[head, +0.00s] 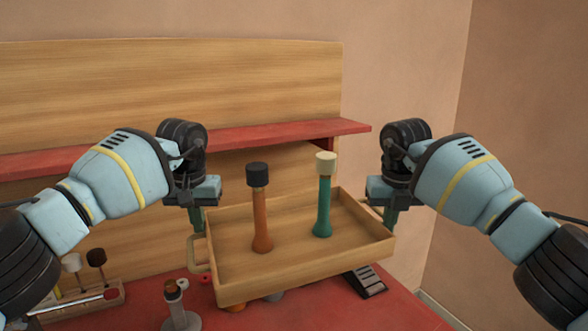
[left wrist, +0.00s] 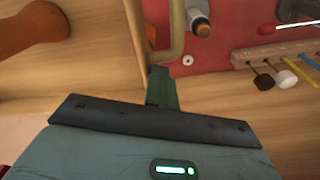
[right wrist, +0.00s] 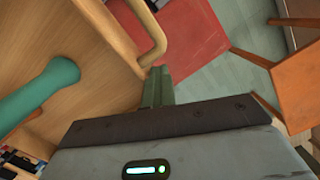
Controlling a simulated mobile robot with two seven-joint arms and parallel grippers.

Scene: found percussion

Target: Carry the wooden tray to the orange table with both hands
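The wooden tray (head: 300,277) hangs turned at an angle over the red table (head: 140,312). An orange shaker with a black top (head: 261,215) and a teal shaker with a cream top (head: 324,200) stand upright in it. My left gripper (head: 197,218) is shut at the end of the tray's left handle (left wrist: 177,25). My right gripper (head: 389,214) is shut at the right handle (right wrist: 155,35). The fingertips meet the handles in both wrist views, but their exact hold is partly hidden. The orange table cannot be made out surely; orange wood furniture (right wrist: 297,85) shows in the right wrist view.
A wooden rack of mallets (head: 85,303), a grey stand (head: 180,312) and a black slotted block (head: 367,281) are on the red table. Small round things show under the tray's front. A wooden back panel with a red shelf (head: 270,134) stands behind.

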